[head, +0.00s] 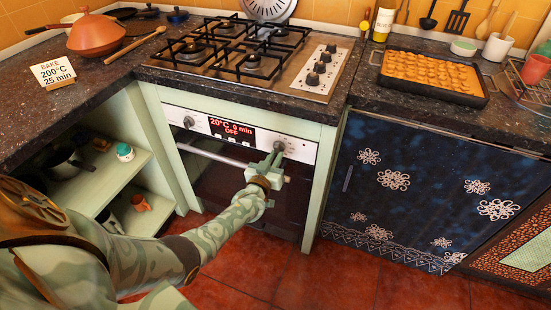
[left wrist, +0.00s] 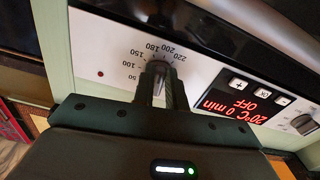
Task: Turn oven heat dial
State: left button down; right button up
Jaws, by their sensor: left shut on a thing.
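The oven heat dial (head: 279,146) is the knob at the right of the oven's white control panel. In the left wrist view the heat dial (left wrist: 158,68) sits between my fingers, with a printed scale (left wrist: 165,52) around it, seen upside down. My left gripper (head: 273,158) is shut on the dial, and its fingers (left wrist: 160,88) hide much of it. The oven display (head: 232,129) reads 20°C, 0 min, OFF. My right gripper is not in view.
A second knob (head: 189,121) is at the panel's left end. A card (head: 53,73) on the counter reads BAKE 200°C 25 min. A gas hob (head: 300,85) is above the oven. A tray (head: 465,98) of food stands on the right counter. The red floor (head: 330,275) in front is clear.

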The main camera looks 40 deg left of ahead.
pick_arm(q)
jog(key=shift+s+f+m, duration=0.1)
jog(key=shift+f+m, duration=0.05)
jog(key=shift+m, duration=0.35)
jog(key=c, duration=1.4)
grip_release()
jog(key=shift+c, duration=0.2)
